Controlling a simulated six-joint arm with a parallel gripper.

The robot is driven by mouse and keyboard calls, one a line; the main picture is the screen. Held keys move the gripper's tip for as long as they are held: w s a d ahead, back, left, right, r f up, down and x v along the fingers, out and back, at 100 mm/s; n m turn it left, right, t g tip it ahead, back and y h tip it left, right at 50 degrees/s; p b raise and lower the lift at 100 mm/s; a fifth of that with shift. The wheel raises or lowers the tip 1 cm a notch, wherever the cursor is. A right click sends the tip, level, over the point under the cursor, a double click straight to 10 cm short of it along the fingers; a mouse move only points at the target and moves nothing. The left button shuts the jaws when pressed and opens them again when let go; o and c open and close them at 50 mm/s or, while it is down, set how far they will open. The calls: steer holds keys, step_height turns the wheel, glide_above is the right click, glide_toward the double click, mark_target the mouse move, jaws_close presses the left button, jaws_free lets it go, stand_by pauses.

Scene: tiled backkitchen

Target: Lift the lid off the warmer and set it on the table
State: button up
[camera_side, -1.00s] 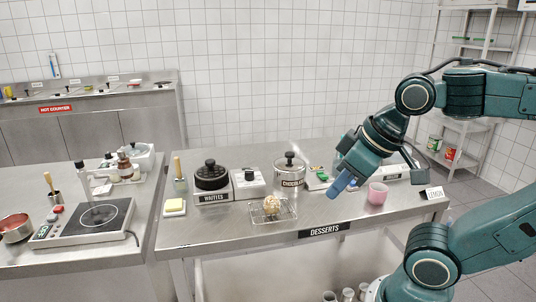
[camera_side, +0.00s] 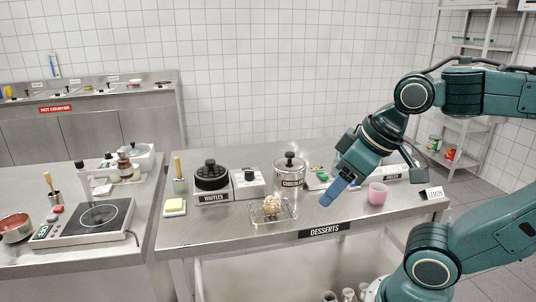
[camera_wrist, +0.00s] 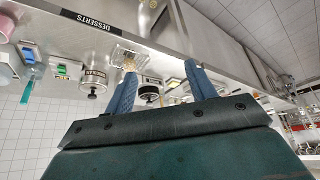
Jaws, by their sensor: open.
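The warmer (camera_side: 291,182) is a metal pot labelled CHOCOLATE at the back middle of the desserts table (camera_side: 225,232). Its lid (camera_side: 290,162), silvery with a black knob, sits on top. My gripper (camera_side: 329,196) hangs in the air in front and to the right of the warmer, with blue fingers pointing down and left. In the wrist view the gripper (camera_wrist: 160,69) is open, with nothing between its fingers; the warmer (camera_wrist: 93,80) shows left of them. The underside of the lid is hidden.
Left of the warmer are a control box (camera_side: 249,183) and a waffle maker (camera_side: 211,180). A wire rack (camera_side: 286,217) with a round pastry stands in front. A pink cup (camera_side: 377,193) stands to the right. The front left of the table is bare.

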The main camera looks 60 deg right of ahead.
steer(key=w+d+r+m+g, duration=0.2)
steer(key=w+d+r+m, duration=0.35)
steer(key=w, duration=0.45)
steer(key=m+g, duration=0.4)
steer(key=m, duration=0.9)
glide_above(290, 152)
step_height(290, 152, down, 5)
steer(key=shift+a+r+n, duration=0.1)
steer(key=shift+a+n, duration=0.05)
steer(key=shift+n, duration=0.1)
steer(key=shift+f, duration=4.3)
steer(key=shift+f, duration=0.1)
